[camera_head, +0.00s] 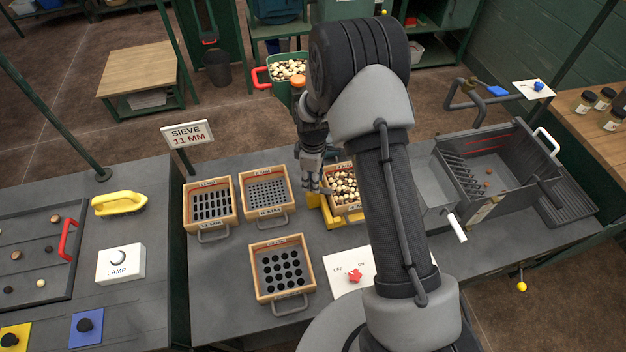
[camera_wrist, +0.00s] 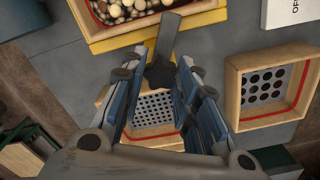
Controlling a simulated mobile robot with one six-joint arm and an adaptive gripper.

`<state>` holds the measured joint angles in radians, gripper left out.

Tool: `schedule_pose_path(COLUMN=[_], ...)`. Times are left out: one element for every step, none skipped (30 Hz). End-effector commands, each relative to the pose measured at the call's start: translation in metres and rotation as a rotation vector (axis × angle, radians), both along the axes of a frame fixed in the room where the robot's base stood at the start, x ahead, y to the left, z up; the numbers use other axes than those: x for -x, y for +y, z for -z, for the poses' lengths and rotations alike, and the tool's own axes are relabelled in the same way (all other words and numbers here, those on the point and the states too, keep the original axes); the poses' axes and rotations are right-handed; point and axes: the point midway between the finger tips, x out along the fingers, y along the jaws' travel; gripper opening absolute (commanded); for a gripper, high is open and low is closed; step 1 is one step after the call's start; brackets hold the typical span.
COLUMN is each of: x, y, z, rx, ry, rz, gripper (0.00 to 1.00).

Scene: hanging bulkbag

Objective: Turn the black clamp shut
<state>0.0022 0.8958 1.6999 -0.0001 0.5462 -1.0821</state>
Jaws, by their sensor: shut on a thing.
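The black clamp (camera_wrist: 160,74) shows in the wrist view as a dark lobed knob with a flat grey bar reaching up toward the yellow frame (camera_wrist: 140,38). My gripper (camera_wrist: 157,78) has its two blue-grey fingers on either side of the knob and is shut on it. In the head view my gripper (camera_head: 316,184) is low at the left edge of the yellow frame (camera_head: 317,203), which holds a wooden sieve (camera_head: 345,213) full of pale and brown round pieces. The clamp is too small and covered to make out in the head view.
Wooden sieves stand close by: a slotted one (camera_head: 185,210), a fine-holed one (camera_head: 292,192) and a round-holed one (camera_head: 257,278). A white OFF/ON panel with a red knob (camera_head: 355,276) is in front. A red-handled bin of pieces (camera_head: 257,78) is behind.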

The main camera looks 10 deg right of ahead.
Motion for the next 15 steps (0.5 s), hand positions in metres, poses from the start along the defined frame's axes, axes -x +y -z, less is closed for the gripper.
schedule_pose_path(x=[-0.0005, -0.0006, -0.0006, -0.0006, -0.0006, -0.0005, -0.0005, -0.0005, -0.0005, -0.0005, -0.0005, -0.0005, -0.0005, -0.0005, -0.0005], y=[0.0001, 0.0, 0.0, 0.0, 0.0, 0.0001, 0.0001, 0.0001, 0.0001, 0.0001, 0.0001, 0.0001, 0.0001, 0.0001, 0.0001], z=[0.0004, 0.0004, 0.0004, 0.0004, 0.0004, 0.0004, 0.0004, 0.0004, 0.0003, 0.0003, 0.0003, 0.0002, 0.0002, 0.0002, 0.0001], rx=[0.0, 0.0, 0.0, 0.0, 0.0, 0.0, 0.0, 0.0, 0.0, 0.0, 0.0, 0.0, 0.0, 0.0, 0.0], ry=[-0.001, -0.001, -0.001, -0.002, -0.002, -0.002, -0.002, -0.002, -0.002, -0.002, -0.002, -0.002, -0.002, -0.002, -0.002], rz=[-0.045, -0.072, -0.108, -0.135, -0.161, -0.194, -0.218, -0.242, -0.272, -0.294, -0.314, -0.339, -0.358, -0.375, -0.395], gripper=[0.05, 0.05, 0.05, 0.05, 0.05, 0.05, 0.05, 0.05, 0.05, 0.05, 0.05, 0.05, 0.05, 0.05, 0.05])
